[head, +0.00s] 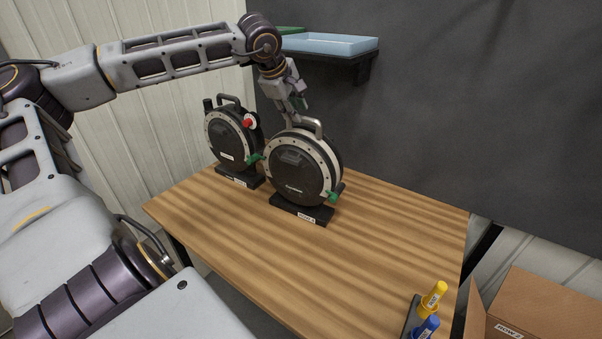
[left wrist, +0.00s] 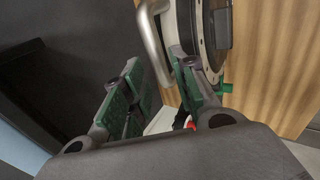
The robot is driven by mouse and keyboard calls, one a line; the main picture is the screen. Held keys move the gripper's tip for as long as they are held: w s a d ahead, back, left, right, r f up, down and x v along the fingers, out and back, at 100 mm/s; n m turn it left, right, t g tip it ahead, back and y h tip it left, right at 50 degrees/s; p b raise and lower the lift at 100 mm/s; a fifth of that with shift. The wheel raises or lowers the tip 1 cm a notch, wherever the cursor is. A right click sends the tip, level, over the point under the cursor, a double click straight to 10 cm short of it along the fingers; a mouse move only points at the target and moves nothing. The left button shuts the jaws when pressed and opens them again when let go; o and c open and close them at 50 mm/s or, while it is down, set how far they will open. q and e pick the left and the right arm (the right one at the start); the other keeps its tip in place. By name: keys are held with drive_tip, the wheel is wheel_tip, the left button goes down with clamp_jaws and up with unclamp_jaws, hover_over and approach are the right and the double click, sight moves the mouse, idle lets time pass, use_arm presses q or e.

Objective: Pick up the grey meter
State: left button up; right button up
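Two round meters stand upright on the wooden table (head: 380,225). The nearer meter (head: 296,172) has a black face, a light grey ring, a grey top handle (head: 308,123) and a green lever at its lower right. The farther meter (head: 229,138), behind and left, has a red knob and a dark handle. I cannot tell by colour which is called grey. My left gripper (head: 294,105) is above the nearer meter, close to its handle. In the left wrist view its green-padded fingers (left wrist: 158,75) are open, with the grey handle (left wrist: 154,40) near their tips; contact is unclear.
A shelf with a light blue tray (head: 330,43) hangs on the dark wall, near my left wrist. Yellow (head: 434,298) and blue (head: 426,327) capped items stand at the table's front right edge. A cardboard box (head: 545,305) is beyond it. The table's middle is clear.

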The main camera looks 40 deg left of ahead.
use_arm(q)
drive_tip(key=shift+w+f, duration=0.2)
drive_tip(key=shift+f, duration=0.15)
drive_tip(key=shift+w+f+p, duration=0.3)
drive_tip(key=shift+f+p, duration=0.05)
drive_tip(key=shift+x, duration=0.9)
drive_tip(key=shift+w+f+p, duration=0.35)
drive_tip(key=shift+w+f, duration=0.05)
drive_tip(key=shift+f, duration=0.15)
drive_tip(key=shift+w+f, duration=0.1)
drive_tip(key=shift+f, duration=0.05)
use_arm(e)
drive_tip(key=shift+s+a+r, duration=0.2)
drive_tip(key=shift+a+r, duration=0.15)
drive_tip(key=shift+a, duration=0.15)
drive_tip(key=shift+s+a+r, duration=0.15)
drive_tip(key=shift+a+r, duration=0.2)
drive_tip(key=shift+a, duration=0.1)
use_arm(q)
drive_tip(key=shift+c, duration=0.4)
use_arm(e)
drive_tip(key=shift+s+d, duration=0.1)
drive_tip(key=shift+d, duration=0.05)
